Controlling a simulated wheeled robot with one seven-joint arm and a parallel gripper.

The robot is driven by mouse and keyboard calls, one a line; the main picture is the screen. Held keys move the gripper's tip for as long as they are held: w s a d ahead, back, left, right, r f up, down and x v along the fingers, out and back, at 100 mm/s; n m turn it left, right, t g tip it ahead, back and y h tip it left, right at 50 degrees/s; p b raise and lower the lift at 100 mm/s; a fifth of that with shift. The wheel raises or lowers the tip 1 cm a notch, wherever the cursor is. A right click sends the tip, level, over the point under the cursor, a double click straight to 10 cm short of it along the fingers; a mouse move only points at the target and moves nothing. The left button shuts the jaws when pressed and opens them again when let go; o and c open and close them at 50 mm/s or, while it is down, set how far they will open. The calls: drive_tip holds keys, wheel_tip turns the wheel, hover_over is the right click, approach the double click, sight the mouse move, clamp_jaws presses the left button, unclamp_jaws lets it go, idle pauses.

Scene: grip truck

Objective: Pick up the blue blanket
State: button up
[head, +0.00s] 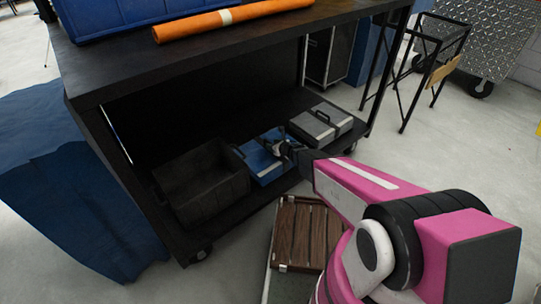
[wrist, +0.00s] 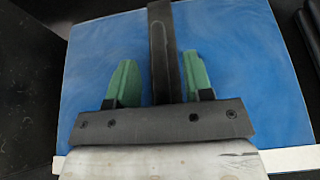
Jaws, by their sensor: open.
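A flat blue item (head: 257,160) with a dark strap or handle and a pale front edge lies on the cart's lower shelf; it looks more like a case than loose cloth, and I cannot tell if it is the blanket. My gripper (head: 284,149) is at this item. In the wrist view the blue surface (wrist: 250,75) fills most of the picture. The green fingers of my gripper (wrist: 157,72) are open, one on each side of the dark strap (wrist: 160,30). I cannot tell whether they touch it.
The dark cart (head: 190,72) has its top shelf overhead. A black crate (head: 202,182) stands left of the blue item, a grey case (head: 321,124) right. A wooden crate (head: 302,233) is on the floor in front. Large blue draped material (head: 70,185) is at left.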

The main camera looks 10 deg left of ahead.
drive_tip(key=shift+w+a+f, duration=0.15)
drive_tip(key=shift+w+a, duration=0.05)
drive_tip(key=shift+a, duration=0.05)
clamp_jaws()
idle(1.3)
